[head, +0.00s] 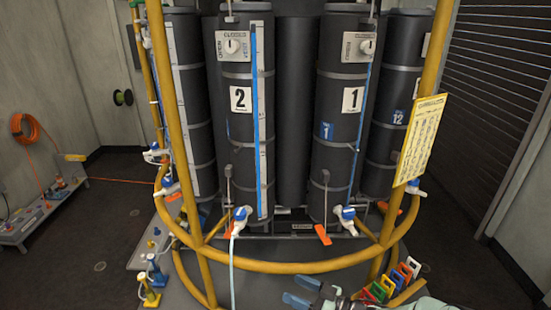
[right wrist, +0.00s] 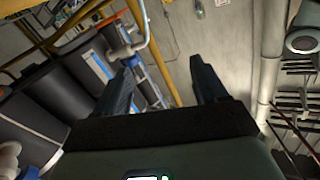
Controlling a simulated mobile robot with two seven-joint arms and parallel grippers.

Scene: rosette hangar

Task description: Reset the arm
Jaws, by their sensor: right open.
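My right gripper (head: 295,290) is low in the head view, right of the bottom middle, with its blue fingers pointing left and apart. In the right wrist view its two dark fingers (right wrist: 163,72) stand wide apart with nothing between them. It is in front of the yellow rail (head: 290,267) of the rosette and seems clear of it. My left gripper shows in neither view.
Dark bottles numbered 2 (head: 240,140) and 1 (head: 350,140) stand behind the yellow frame. A pale hose hangs from the left valve (head: 241,214). Coloured clips (head: 390,285) sit just right of my gripper. A yellow sheet (head: 421,140) hangs on the right post.

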